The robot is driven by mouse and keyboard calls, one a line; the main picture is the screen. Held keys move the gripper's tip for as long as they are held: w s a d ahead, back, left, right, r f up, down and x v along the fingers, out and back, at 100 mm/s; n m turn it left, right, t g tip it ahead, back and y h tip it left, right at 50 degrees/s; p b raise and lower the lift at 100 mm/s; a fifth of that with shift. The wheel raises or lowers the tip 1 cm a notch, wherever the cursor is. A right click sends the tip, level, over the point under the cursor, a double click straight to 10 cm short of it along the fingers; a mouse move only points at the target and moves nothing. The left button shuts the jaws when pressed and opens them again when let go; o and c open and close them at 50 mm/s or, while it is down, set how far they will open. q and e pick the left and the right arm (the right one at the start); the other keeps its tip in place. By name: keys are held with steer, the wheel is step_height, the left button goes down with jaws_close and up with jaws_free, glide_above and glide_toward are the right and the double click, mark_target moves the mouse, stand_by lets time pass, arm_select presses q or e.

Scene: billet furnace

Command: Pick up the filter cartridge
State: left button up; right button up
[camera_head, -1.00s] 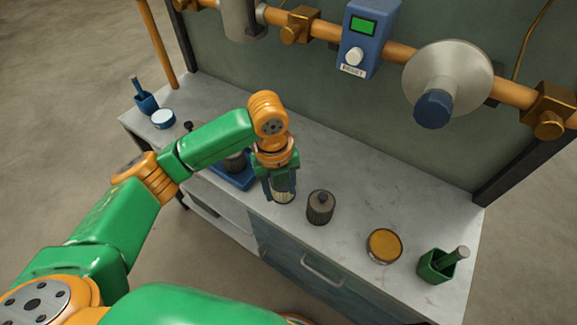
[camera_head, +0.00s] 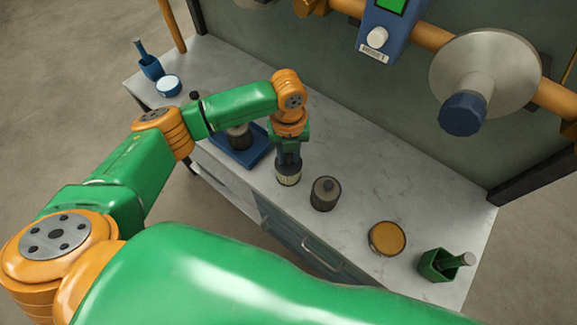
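The filter cartridge (camera_head: 288,178) is a short, pale, ribbed cylinder with a dark top. It stands upright at the front of the grey worktop, right of the blue tray. My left gripper (camera_head: 288,164) points down over it, with its dark fingers close together at the cartridge's top. It looks shut on the cartridge, though the fingers hide the top. I cannot tell any gap between the cartridge and the worktop. My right gripper is not in view.
The blue tray (camera_head: 254,157) holds another dark cylinder (camera_head: 238,137). An orange-topped round tin (camera_head: 387,238) and a green holder (camera_head: 437,266) are at the right. A blue cup (camera_head: 151,68) and white-topped tin (camera_head: 169,86) are far left. A pipe with a blue-knobbed disc overhangs the back.

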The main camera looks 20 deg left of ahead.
arm_select(q)
jaws_close()
stand_by(1.1)
